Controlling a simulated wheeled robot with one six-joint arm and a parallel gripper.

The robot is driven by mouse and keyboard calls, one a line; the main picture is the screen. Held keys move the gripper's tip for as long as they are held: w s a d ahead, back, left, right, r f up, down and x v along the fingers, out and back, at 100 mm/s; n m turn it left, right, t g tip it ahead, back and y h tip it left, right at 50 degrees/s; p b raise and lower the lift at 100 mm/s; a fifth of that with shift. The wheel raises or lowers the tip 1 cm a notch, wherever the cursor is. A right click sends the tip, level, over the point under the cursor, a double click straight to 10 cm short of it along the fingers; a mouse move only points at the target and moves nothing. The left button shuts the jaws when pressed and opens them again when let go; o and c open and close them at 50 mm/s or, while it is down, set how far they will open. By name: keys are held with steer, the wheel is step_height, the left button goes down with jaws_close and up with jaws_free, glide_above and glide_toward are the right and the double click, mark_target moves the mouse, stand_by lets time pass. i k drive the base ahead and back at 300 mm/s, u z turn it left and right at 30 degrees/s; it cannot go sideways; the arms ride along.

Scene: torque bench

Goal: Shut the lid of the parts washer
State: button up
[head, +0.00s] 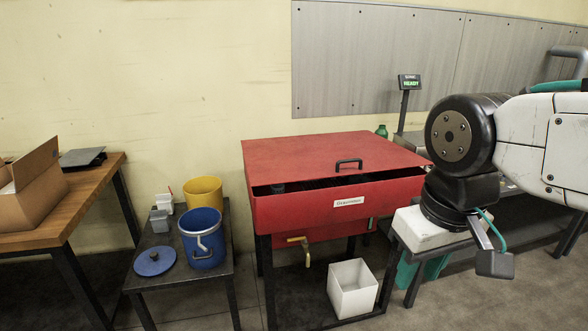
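The parts washer (335,210) is a red tank on dark legs in the middle of the head view, with a white label on its front. Its flat red lid (300,155) stands slightly raised at the front. A dark gap shows between the lid's front edge and the tank rim. A black handle (349,163) sits near the lid's front edge. My gripper (447,212) is at the dark end of my arm, right of the washer and apart from the handle.
A low table (218,282) at left holds a blue bucket (203,250), a yellow bucket (203,190) and a blue disc (155,261). A yellow-handled tap (303,246) juts from the washer's front. A white bin (353,288) stands below. A dark bench (525,220) adjoins at right.

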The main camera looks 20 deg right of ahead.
mark_target(273, 160)
steer(key=u, duration=0.15)
steer(key=i, duration=1.1)
steer(key=z, duration=0.8)
